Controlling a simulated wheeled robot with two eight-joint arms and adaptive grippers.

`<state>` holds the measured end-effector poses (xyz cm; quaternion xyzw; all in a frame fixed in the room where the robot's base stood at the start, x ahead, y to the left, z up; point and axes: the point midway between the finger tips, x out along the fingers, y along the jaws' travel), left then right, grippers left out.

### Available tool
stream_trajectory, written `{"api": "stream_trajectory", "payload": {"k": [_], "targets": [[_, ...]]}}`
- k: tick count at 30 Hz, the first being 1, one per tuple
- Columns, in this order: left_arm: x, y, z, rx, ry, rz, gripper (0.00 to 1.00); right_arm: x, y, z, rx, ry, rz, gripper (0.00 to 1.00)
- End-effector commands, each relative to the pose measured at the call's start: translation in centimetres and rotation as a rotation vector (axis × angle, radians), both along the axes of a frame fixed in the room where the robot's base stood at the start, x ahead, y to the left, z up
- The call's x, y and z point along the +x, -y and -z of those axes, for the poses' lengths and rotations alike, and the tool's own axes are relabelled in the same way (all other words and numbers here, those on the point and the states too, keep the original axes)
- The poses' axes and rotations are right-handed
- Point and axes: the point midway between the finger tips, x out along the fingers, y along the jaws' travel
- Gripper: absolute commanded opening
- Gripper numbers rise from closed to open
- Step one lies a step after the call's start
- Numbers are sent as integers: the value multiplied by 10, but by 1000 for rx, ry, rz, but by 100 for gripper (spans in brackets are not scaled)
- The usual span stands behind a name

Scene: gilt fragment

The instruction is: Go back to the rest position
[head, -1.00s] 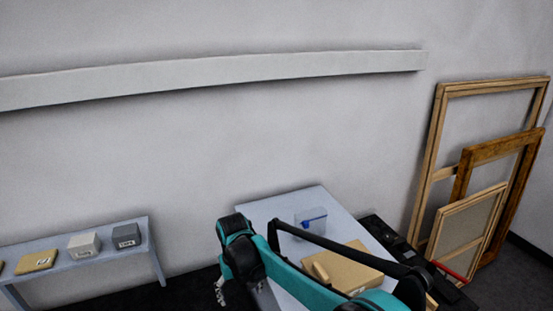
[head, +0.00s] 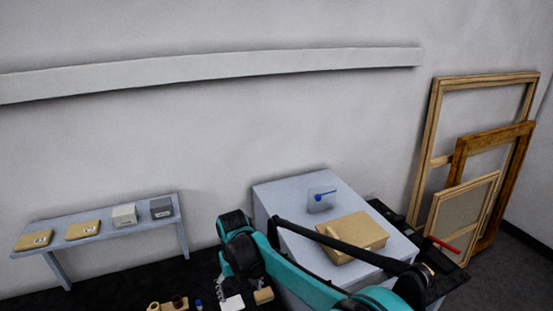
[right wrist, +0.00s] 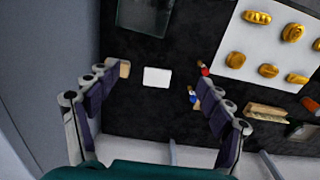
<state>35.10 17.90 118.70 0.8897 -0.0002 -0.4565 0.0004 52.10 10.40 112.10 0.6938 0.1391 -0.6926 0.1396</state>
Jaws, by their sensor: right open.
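My right arm crosses the lower right of the head view, with its wrist and the gripper (head: 228,278) hanging down near the bottom edge, partly hidden. In the right wrist view my right gripper (right wrist: 157,82) has its fingers spread wide with nothing between them. Below the fingers is a dark surface (right wrist: 150,108) with a white card (right wrist: 157,77) lying on it. A tan block (right wrist: 124,69) shows beside the left fingertip. My left gripper is not in view.
A pale table (head: 275,192) carries a tan box (head: 358,232) and a clear container (head: 320,203) with something blue. A low shelf (head: 100,227) holds several small boxes. Wooden frames (head: 430,150) lean right. A white panel (right wrist: 245,75) bears several golden pieces.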

Motion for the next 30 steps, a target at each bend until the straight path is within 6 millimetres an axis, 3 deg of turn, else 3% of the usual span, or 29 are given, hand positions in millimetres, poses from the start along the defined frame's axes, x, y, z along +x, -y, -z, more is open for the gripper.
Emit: {"api": "stream_trajectory", "payload": {"k": [8, 17, 23, 30], "targets": [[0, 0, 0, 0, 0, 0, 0, -3, 24, -17, 19, 34, 27, 80], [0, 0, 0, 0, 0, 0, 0, -15, 70, -47, 52, 106, 79, 80], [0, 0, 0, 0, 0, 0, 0, -36, 118, -71, 82, 189, 136, 80], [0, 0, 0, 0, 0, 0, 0, -89, 200, -91, 118, 356, 243, 80]]}}
